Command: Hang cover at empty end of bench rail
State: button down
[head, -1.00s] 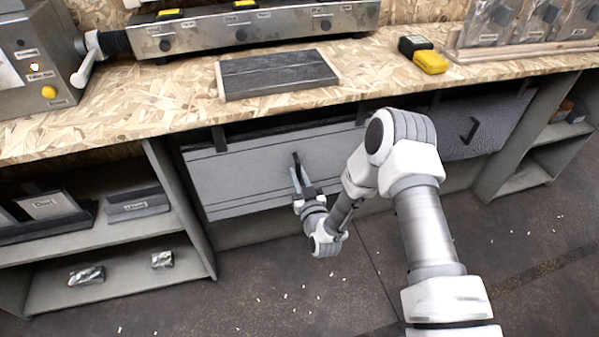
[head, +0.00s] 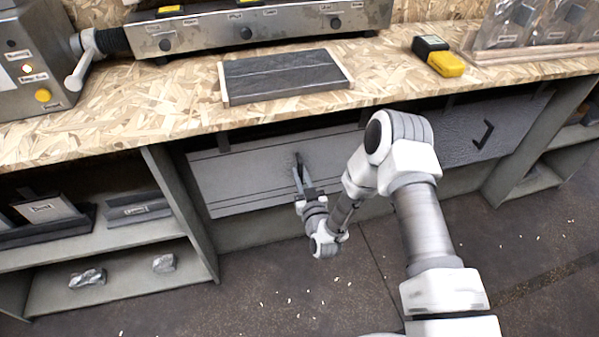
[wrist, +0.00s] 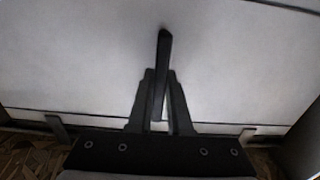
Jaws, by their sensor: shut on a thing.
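A light grey cover (head: 235,182), a wide flat panel with dark lines across it, is upright below the bench's front edge. My gripper (head: 302,180) is shut on the black handle (head: 297,163) at its middle. In the wrist view, the two fingers (wrist: 160,105) close around the dark handle (wrist: 162,60), with the pale cover (wrist: 70,60) behind. The bench rail lies in shadow under the worktop, and I cannot tell whether the cover's top is hooked on it. A darker textured cover (head: 510,118) with a black handle hangs to the right, partly behind my arm.
The worktop (head: 150,110) overhangs the cover. A shelf unit (head: 180,200) stands close to the cover's left end, and another (head: 540,175) stands at the right. A dark panel (head: 285,75) and a yellow-black device (head: 438,57) lie on top. The floor (head: 270,295) in front is mostly clear.

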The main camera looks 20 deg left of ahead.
jog(key=shift+f, duration=0.1)
jog(key=c, duration=0.8)
grip_release()
jog(key=shift+o, duration=0.2)
jog(key=shift+f, duration=0.1)
jog(key=shift+d, duration=0.1)
